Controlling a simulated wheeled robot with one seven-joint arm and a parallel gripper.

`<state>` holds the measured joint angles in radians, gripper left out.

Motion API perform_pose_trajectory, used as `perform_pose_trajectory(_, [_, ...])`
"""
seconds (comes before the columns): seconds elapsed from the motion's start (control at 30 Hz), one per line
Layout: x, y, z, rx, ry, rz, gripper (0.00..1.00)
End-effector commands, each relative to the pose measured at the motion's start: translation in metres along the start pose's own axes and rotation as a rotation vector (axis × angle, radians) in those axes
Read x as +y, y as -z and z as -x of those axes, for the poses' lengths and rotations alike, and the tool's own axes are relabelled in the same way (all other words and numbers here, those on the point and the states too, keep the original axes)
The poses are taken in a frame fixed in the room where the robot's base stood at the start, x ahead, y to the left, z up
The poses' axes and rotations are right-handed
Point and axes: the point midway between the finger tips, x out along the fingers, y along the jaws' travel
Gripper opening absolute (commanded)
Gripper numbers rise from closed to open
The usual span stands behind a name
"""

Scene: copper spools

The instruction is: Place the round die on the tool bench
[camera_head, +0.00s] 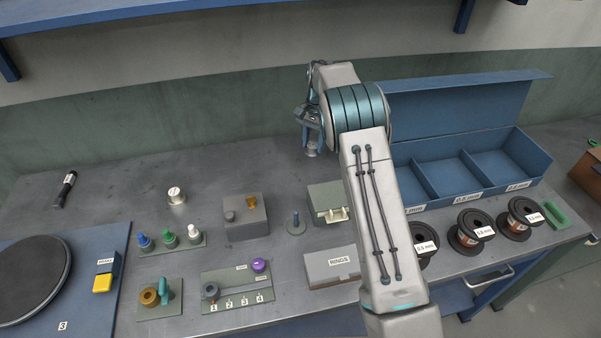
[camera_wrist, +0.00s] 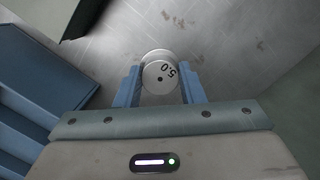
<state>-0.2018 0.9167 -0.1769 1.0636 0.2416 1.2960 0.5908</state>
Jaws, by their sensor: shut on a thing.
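My gripper (camera_wrist: 160,90) is shut on a round metal die (camera_wrist: 160,72); the wrist view shows its pale, round top face, marked 5.0 with a small dark centre hole. In the head view my gripper (camera_head: 311,132) is over the back middle of the grey tool bench (camera_head: 255,170). The die (camera_head: 311,151) shows just below the fingers, partly hidden by them. I cannot tell whether it touches the bench top. A similar pale round piece (camera_head: 176,195) stands on the bench at left.
The open blue spool box (camera_head: 545,165) is to the right, with black spools (camera_head: 470,232) in front. A green-grey box (camera_head: 325,200), a peg stand (camera_head: 296,227) and a grey block (camera_head: 246,222) stand nearer the front. Bare bench lies left of my gripper.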

Motion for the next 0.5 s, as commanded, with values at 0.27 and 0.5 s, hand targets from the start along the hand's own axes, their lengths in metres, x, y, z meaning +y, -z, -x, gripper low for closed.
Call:
perform_pose_trajectory(0.27, [-0.002,-0.041,-0.029,-0.002,-0.001,0.002,0.04])
perform_pose_trajectory(0.5, [-0.003,-0.057,-0.046,0.000,0.000,0.001,0.04])
